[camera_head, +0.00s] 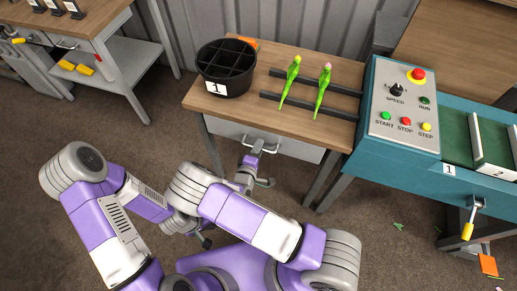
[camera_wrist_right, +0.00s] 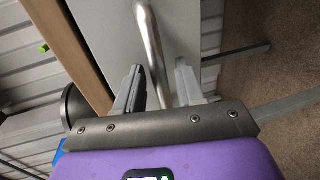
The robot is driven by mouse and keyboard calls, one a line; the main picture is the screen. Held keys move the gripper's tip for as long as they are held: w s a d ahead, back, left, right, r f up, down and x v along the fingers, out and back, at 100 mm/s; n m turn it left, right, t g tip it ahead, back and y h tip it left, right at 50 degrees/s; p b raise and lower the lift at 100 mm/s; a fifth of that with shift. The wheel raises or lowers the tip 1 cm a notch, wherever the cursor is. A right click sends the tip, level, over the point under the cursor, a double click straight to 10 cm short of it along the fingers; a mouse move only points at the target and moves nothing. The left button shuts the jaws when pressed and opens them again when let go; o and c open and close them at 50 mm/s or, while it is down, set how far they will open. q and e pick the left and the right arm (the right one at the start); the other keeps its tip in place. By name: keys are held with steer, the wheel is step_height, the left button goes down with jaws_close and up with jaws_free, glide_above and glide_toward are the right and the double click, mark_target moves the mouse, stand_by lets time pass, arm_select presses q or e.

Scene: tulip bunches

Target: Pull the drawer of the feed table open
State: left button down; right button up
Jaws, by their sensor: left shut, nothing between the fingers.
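The feed table (camera_head: 225,106) has a wooden top and a light grey drawer (camera_head: 297,148) under its front edge. The drawer front looks flush with the table, so it appears closed. Its metal bar handle (camera_head: 262,143) also shows in the right wrist view (camera_wrist_right: 150,42). My right gripper (camera_head: 257,150) is at the handle. In the right wrist view its fingers (camera_wrist_right: 160,82) are open, one on each side of the bar, with a gap visible at the right finger. My left gripper (camera_head: 206,241) is low in front of the table, away from the drawer, shut and empty.
On the table stand a black divided bucket (camera_head: 226,84) marked 1 and two tulip bunches (camera_head: 290,80) on dark rails. A teal conveyor with a control panel (camera_head: 404,110) stands close on the right. Another table (camera_head: 88,22) is at the upper left. Brown floor lies between.

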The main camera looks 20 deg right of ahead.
steer(key=shift+w+d, duration=0.15)
steer(key=shift+w, duration=0.05)
steer(key=shift+c, duration=0.2)
jaws_close()
